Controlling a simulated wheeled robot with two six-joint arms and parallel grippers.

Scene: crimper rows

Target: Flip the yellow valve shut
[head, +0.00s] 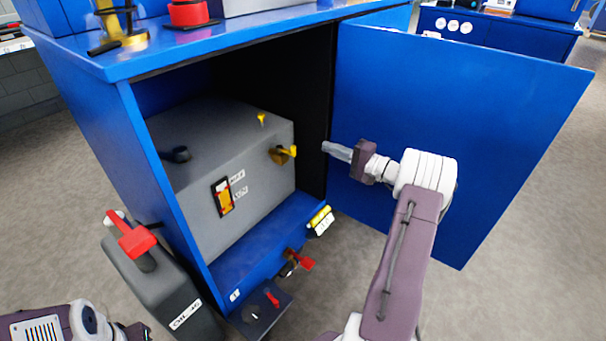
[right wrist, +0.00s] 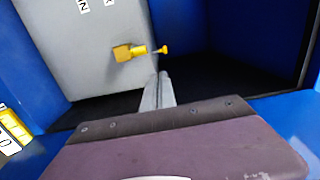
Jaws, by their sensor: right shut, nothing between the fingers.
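A small yellow fitting (head: 262,119) is on the tank's top. A red-handled valve (head: 302,262) sits low at the front. A dark can (head: 155,275) with a red cap stands left.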

